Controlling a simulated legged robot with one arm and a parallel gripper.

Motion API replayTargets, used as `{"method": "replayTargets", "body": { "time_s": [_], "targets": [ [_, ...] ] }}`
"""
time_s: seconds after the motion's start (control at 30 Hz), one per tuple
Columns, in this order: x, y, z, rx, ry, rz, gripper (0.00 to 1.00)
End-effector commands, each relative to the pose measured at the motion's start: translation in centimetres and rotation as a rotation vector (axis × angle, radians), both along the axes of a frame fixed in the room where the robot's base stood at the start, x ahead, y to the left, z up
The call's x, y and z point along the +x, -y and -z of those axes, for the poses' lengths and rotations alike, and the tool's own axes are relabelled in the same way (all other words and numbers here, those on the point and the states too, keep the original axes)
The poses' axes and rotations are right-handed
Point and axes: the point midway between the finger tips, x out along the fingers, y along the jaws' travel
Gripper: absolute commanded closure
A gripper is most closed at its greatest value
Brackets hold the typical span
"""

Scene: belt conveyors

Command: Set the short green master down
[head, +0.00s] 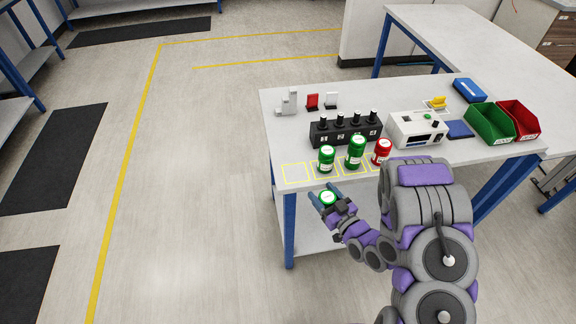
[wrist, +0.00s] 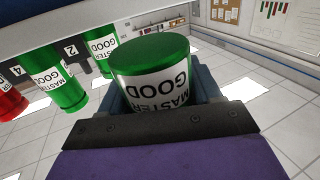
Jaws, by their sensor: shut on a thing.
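A green master (head: 328,198) with a pale top is held in my gripper (head: 327,199), in front of the table's near edge. In the wrist view this green master (wrist: 152,70) fills the middle, with a white label reading "MASTER GOOD", and my gripper (wrist: 155,95) is shut around it. On the table stand a short green master (head: 326,159), a taller green master (head: 355,152) and a red master (head: 381,151), in a row along yellow outlined squares. The leftmost yellow square (head: 296,173) is empty.
The white table (head: 275,125) has blue legs. A black block with several numbered posts (head: 345,134) stands behind the masters. A white device (head: 417,130), a green bin (head: 489,122) and a red bin (head: 518,119) are to the right. Small red and white pieces stand at the back left.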

Motion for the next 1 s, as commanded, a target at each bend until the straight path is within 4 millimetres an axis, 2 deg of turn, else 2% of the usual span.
{"method": "replayTargets", "body": {
  "time_s": [0.33,0.47,0.77,1.0],
  "targets": [
    [0.0,-1.1,0.2,-0.009,0.001,-0.007,0.83],
    [0.8,-1.8,0.2,-0.012,0.002,-0.012,0.83],
    [4.3,-4.0,0.1,-0.004,0.007,-0.007,0.83],
    [7.9,-7.0,0.2,-0.007,0.006,-0.008,0.83]
  ]
}}
